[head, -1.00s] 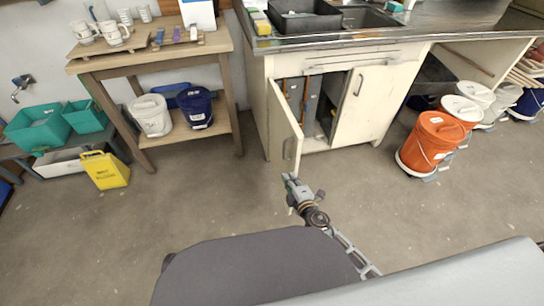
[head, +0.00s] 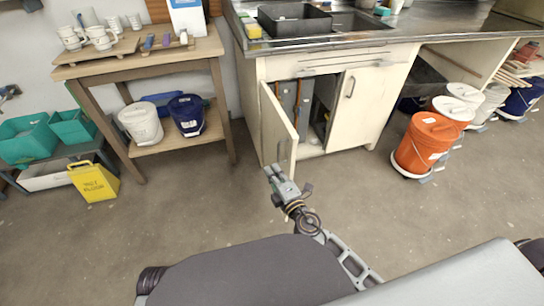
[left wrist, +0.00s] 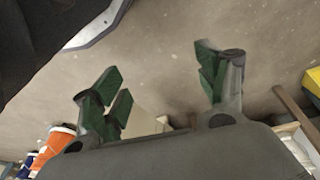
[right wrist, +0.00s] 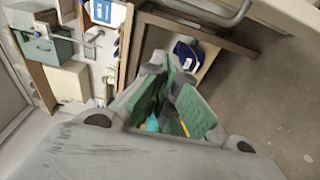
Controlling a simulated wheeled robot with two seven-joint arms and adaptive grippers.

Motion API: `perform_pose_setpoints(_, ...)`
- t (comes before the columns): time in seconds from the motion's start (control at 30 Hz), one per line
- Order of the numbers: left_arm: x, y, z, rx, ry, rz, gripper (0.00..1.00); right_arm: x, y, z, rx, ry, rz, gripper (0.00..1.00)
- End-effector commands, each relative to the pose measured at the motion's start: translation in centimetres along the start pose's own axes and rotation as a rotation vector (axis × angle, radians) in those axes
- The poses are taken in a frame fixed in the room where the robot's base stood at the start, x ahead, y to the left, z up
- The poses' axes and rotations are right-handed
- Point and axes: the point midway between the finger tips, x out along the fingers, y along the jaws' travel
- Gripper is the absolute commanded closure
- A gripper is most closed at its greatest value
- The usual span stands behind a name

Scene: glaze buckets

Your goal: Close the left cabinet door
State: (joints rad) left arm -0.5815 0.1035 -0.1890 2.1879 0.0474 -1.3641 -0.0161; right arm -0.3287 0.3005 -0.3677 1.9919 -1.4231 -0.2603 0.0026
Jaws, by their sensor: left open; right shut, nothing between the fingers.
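The left cabinet door (head: 279,127) is a cream panel under the sink counter. It stands ajar, swung out toward me, with its handle on its outer face. My right gripper (head: 271,171) is shut and empty, low beside the door's lower free corner, on its outer, left side. I cannot tell whether it touches the door. Its shut fingers (right wrist: 172,98) also show in the right wrist view. My left gripper (left wrist: 162,92) is open and empty in the left wrist view; it is out of the head view.
The right cabinet door (head: 358,108) is shut. Orange bucket (head: 428,145) and other buckets stand right. The floor before the cabinet is clear.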

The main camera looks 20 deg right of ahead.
Motion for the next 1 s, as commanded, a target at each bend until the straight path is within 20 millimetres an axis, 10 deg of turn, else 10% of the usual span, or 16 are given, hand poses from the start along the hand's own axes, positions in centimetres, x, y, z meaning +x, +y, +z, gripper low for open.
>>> perform_pose_setpoints(1.0,1.4,-0.4,0.6,-0.002,-0.029,-0.010,0.27,6.7,0.1,0.0,0.000,0.000,0.001,1.00)
